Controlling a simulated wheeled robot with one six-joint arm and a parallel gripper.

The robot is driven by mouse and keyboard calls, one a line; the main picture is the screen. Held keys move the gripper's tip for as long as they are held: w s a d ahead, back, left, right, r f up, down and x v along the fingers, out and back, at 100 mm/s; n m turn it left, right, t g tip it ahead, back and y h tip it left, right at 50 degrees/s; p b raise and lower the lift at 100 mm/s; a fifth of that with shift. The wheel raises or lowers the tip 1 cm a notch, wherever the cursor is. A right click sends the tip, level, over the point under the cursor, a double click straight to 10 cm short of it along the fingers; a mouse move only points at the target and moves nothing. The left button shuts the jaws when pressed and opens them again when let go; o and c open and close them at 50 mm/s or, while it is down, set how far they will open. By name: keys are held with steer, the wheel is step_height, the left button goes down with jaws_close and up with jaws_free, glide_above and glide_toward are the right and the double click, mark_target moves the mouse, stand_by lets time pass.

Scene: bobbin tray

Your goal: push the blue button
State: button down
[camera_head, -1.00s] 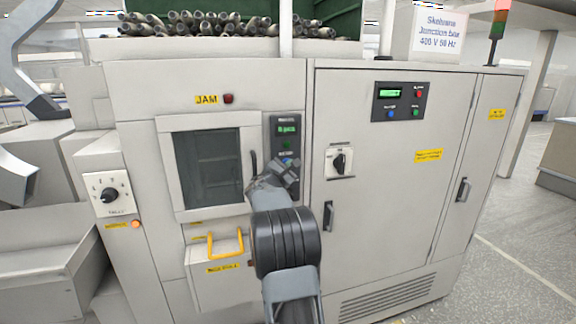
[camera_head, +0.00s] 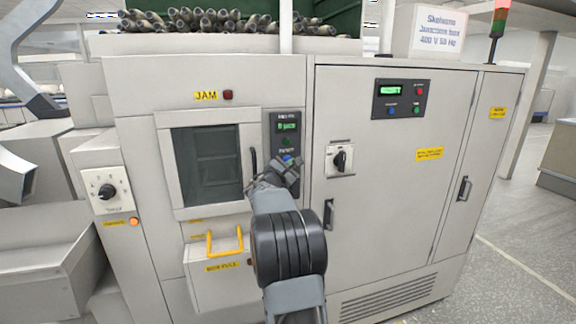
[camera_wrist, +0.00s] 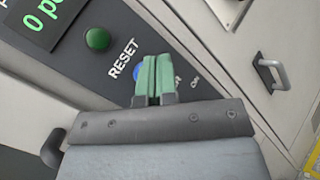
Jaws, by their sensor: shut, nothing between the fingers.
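The blue button (camera_wrist: 139,72) is on a dark control panel (camera_wrist: 75,70), beside the word RESET in the wrist view. My gripper's green fingers (camera_wrist: 153,78) are shut together and cover part of the button's right side. I cannot tell whether they touch it. In the head view the blue button (camera_head: 288,159) shows low on the narrow panel, just above my gripper (camera_head: 292,170). My gripper hides the bottom of that panel.
A green button (camera_wrist: 98,39) and a lit display (camera_wrist: 45,18) are further up the same panel. A second panel (camera_head: 402,100) on the right cabinet door has red, blue and green buttons. A rotary switch (camera_head: 340,160) and door handle (camera_head: 328,214) stand right of my arm.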

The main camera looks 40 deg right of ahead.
steer(key=shift+s+a+b, duration=0.4)
steer(key=shift+s+b, duration=0.25)
steer(key=shift+s, duration=0.1)
steer(key=shift+s+a+b, duration=0.4)
steer(key=shift+s+b, duration=0.3)
steer(key=shift+s+a+b, duration=0.4)
steer(key=shift+s+b, duration=0.25)
steer(key=shift+s, duration=0.1)
